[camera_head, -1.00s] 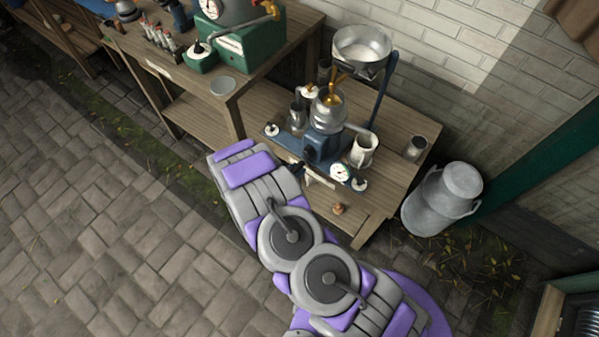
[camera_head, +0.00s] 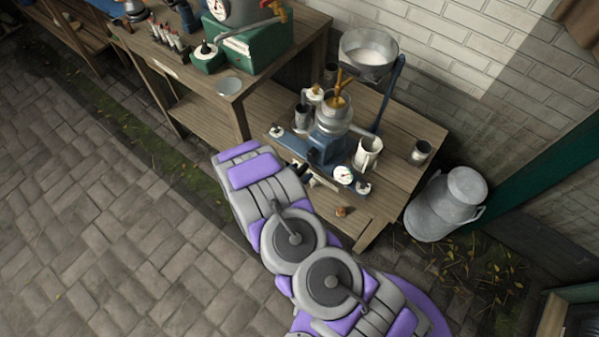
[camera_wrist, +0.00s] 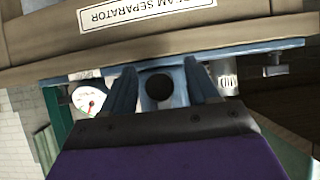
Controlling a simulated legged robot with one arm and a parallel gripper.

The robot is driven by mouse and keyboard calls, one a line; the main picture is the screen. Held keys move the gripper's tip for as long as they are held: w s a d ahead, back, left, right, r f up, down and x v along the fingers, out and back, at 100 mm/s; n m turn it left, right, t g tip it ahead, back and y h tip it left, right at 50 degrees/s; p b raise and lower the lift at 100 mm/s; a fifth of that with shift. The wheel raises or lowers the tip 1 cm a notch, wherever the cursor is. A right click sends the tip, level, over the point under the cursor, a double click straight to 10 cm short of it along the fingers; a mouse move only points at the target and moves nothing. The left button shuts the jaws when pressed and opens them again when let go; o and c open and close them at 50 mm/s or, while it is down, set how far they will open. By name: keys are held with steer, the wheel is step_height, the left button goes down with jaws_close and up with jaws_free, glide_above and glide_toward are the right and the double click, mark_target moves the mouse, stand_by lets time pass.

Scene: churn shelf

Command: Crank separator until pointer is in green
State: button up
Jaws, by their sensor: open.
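The cream separator (camera_head: 327,147) stands on the low wooden bench, with a blue body, metal bowls and brass-coloured spouts. Its white dial (camera_head: 343,174) faces up at the front right; it also shows at the left in the wrist view (camera_wrist: 89,99), with some red on its face. I cannot read the pointer. My gripper (camera_wrist: 161,80) is open at the separator's front. A dark round knob or shaft end (camera_wrist: 159,87) shows between its fingers; I cannot tell whether they touch it. A small brown knob (camera_head: 343,211) shows near the bench's front edge; I cannot tell if it belongs to the crank.
A white jug (camera_head: 367,153) and a metal cup (camera_head: 421,152) stand right of the separator. A milk can (camera_head: 446,204) is on the ground at the right. A green machine (camera_head: 245,50) stands on the left bench. The paved floor at left is clear.

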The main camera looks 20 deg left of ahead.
steer(key=v, duration=0.8)
stand_by(0.5)
stand_by(0.4)
